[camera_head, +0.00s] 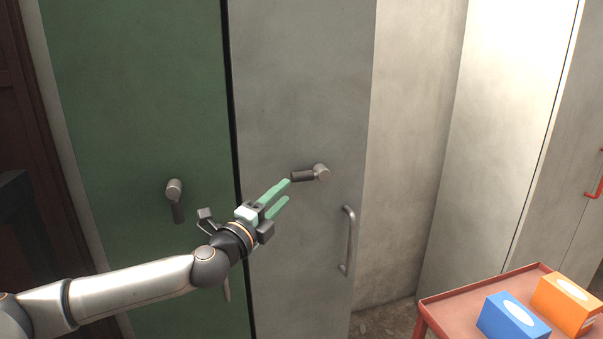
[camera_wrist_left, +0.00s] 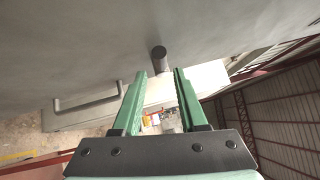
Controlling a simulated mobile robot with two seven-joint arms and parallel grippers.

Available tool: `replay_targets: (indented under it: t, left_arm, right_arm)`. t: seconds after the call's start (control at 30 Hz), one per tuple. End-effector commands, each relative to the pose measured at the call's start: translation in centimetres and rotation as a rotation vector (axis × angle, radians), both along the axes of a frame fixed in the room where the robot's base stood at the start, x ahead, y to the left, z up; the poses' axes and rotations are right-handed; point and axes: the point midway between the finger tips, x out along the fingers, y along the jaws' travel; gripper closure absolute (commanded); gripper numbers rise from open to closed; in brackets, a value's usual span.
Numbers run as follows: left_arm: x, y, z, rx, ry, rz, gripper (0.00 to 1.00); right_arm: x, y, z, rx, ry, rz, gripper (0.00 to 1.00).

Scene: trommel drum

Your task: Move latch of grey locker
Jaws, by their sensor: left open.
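The grey locker (camera_head: 300,90) stands in the middle of the head view with its door shut. Its latch (camera_head: 311,173) is a short lever with a dark grip that lies about level and points left from its round pivot. My left gripper (camera_head: 284,192), with green fingers, is open and empty just left of and below the grip's end. In the left wrist view the latch (camera_wrist_left: 159,60) shows ahead, in line with the gap between the fingertips (camera_wrist_left: 161,76). I cannot tell whether a finger touches it. My right gripper is out of view.
A fixed bar handle (camera_head: 349,240) sits below the latch on the grey door. The green locker (camera_head: 130,90) at left has its own latch (camera_head: 175,198) hanging down. A red cart (camera_head: 455,305) with a blue box (camera_head: 512,318) and an orange box (camera_head: 567,305) stands at lower right.

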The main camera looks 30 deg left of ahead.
Motion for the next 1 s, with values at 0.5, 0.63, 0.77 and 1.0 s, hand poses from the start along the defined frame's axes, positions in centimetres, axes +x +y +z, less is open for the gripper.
replay_targets:
  t: [0.5, 0.63, 0.77, 1.0]
  left_arm:
    - [6.9, 0.3, 1.3, -0.001, -0.002, -0.001, 0.58]
    - [8.0, 0.4, 1.3, 0.0, -0.001, -0.002, 0.58]
    - [8.6, 0.4, 1.3, 0.001, 0.001, -0.003, 0.58]
    - [8.8, 0.4, 1.2, 0.001, 0.001, -0.004, 0.58]
  right_arm:
    - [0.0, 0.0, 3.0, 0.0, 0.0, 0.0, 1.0]
    - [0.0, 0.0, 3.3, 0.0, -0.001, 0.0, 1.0]
    - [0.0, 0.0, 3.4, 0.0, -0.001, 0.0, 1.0]
    - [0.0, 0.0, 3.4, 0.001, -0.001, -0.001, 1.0]
